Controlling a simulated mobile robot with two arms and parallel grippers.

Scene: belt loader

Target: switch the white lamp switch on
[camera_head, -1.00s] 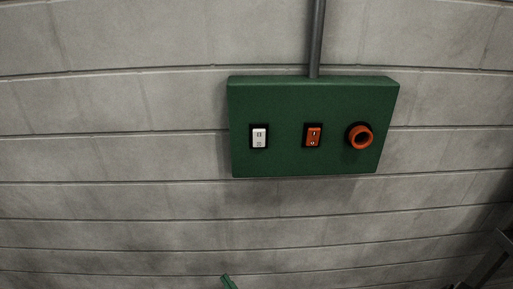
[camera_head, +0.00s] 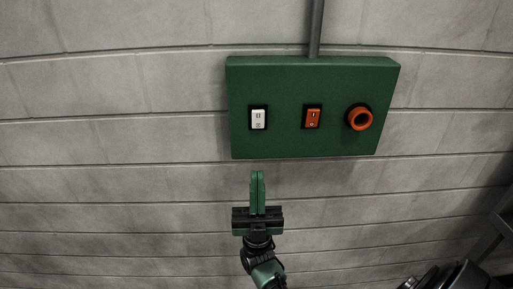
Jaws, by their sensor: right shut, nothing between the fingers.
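The white lamp switch (camera_head: 258,118) is a small white rocker in a black frame at the left of the green control box (camera_head: 285,79) on the wall. My right gripper (camera_head: 257,173) is below the box, almost straight under the white switch in the picture. Its green fingers are together, point up and hold nothing. The fingertips are apart from the switch in the picture. My left gripper is not in view.
An orange rocker switch (camera_head: 312,118) sits in the middle of the box. A grey conduit (camera_head: 316,28) runs up from the box. The block wall around is bare.

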